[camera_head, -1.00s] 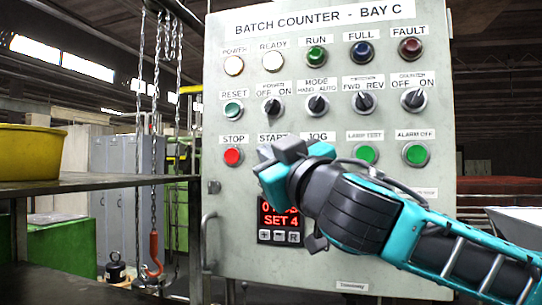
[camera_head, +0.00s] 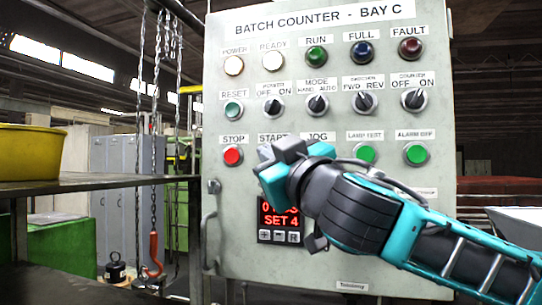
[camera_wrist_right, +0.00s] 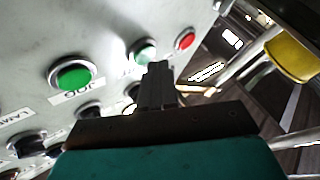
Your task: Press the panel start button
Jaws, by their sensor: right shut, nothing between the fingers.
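The grey control panel (camera_head: 235,190) stands upright and is headed "BATCH COUNTER - BAY C". My right gripper (camera_head: 280,151) is shut and empty, in front of the panel just below the START label (camera_head: 273,138). It hides most of the start button in the head view. In the right wrist view the green start button (camera_wrist_right: 144,50) shows just beyond the closed fingertips (camera_wrist_right: 156,68), which overlap its lower edge. I cannot tell whether they touch it. My left gripper is not in view.
The red STOP button (camera_head: 232,155) is left of the start button. The green JOG button (camera_wrist_right: 72,75) is on the other side. Selector switches (camera_head: 317,104) and lamps (camera_head: 316,57) sit above; a red display (camera_head: 279,219) sits below. A yellow tub (camera_head: 30,152) is at far left.

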